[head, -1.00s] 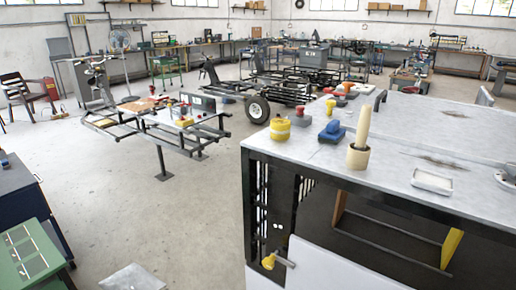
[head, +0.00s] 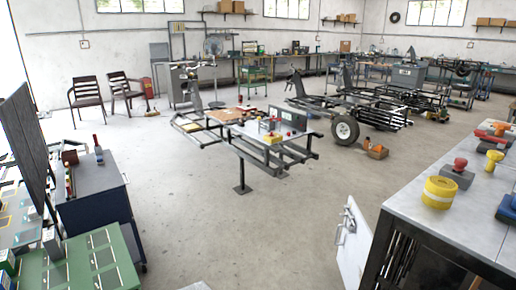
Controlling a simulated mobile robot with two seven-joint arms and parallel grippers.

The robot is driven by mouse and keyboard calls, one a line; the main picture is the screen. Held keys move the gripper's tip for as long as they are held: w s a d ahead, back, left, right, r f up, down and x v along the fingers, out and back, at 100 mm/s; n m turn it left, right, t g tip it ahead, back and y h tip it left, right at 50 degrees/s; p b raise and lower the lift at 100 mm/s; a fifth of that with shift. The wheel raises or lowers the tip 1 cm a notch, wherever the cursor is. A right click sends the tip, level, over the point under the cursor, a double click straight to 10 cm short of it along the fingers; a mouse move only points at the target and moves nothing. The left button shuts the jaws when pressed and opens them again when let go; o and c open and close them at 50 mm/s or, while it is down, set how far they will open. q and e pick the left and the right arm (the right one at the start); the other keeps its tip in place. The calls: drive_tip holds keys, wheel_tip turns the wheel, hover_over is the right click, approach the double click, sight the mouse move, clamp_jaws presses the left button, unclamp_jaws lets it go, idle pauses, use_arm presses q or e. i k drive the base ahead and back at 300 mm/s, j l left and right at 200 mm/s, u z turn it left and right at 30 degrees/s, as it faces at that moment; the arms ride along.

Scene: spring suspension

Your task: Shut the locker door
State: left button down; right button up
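A white door-like panel (head: 353,246) stands upright at the lower right, beside the near end of the grey-topped workbench (head: 416,205). It has metal fittings, perhaps a handle, along its left edge. It looks like a door standing open, but its hinge side and the locker body are not clear, and its lower part is cut off by the picture's bottom edge. Neither of my grippers is in view.
A yellow tape roll (head: 439,192) and several tools sit on the bench. A dark blue cabinet (head: 95,195) and a green-topped unit (head: 85,265) stand at left. A metal frame table (head: 262,135) stands mid-floor. The concrete floor (head: 245,235) between is clear.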

sight(354, 246)
drive_tip(key=i+j, duration=0.15)
drive_tip(key=i, duration=0.45)
drive_tip(key=i+j, duration=0.2)
drive_tip(key=i, duration=0.4)
drive_tip(key=i+z, duration=0.65)
drive_tip(key=i+j+z, duration=0.15)
drive_tip(key=z, duration=0.2)
drive_tip(key=i+j+z, duration=0.1)
drive_tip(key=i+z, duration=0.25)
drive_tip(key=i+j+z, duration=0.15)
drive_tip(key=z, duration=0.15)
drive_tip(key=i+j+z, duration=0.35)
drive_tip(key=k+l, duration=0.05)
drive_tip(key=l, duration=0.05)
